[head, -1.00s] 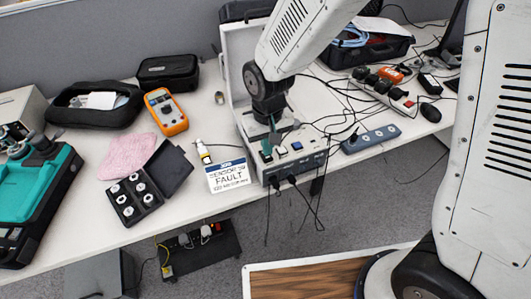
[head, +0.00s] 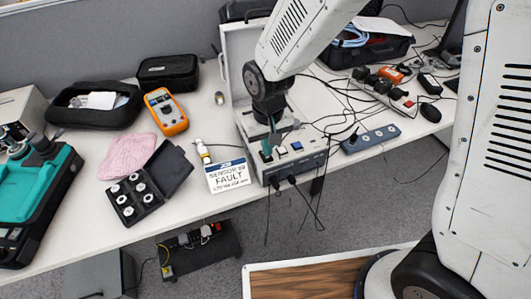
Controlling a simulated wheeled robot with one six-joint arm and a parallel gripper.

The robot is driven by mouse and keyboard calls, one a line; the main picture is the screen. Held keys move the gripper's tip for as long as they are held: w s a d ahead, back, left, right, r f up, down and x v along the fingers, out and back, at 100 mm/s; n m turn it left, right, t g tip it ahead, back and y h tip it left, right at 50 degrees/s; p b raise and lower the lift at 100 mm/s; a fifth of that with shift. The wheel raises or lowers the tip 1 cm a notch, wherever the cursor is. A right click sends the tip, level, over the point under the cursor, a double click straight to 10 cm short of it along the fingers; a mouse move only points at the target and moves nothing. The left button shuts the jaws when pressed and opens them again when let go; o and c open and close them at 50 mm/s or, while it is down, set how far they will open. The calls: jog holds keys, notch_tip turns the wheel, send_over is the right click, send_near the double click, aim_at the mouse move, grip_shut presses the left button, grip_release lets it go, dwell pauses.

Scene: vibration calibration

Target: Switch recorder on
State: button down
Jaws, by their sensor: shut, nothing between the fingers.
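The recorder appears to be the pale grey box (head: 300,168) at the table's front edge, with its lid raised behind it. Its top bears a blue-lit button (head: 297,146), a white button (head: 282,149) and a dark switch at the left. Black plugs and cables are at its front face. My gripper (head: 268,149) points down over the left part of its top, with teal fingers shut and empty. The fingertips are at or just above the panel by the dark switch; I cannot tell whether they touch. The arm hides part of the box and lid.
A sensor fault card (head: 228,176) stands left of the box. An orange multimeter (head: 166,111), an open black case of sensors (head: 139,197) and a pink cloth (head: 127,156) lie further left.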

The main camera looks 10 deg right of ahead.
jog(key=shift+f, duration=0.85)
dwell(0.3)
jog(key=shift+r, duration=3.55)
jog(key=s+d+r+m+t, duration=0.1)
jog(key=s+d+r+m, duration=0.2)
jog(key=s+d+r, duration=1.3)
jog(key=s+d, duration=0.3)
jog(key=d, duration=0.1)
jog(key=shift+s+d+r, duration=0.25)
jog(key=shift+d+r, duration=0.1)
jog(key=shift+r, duration=0.05)
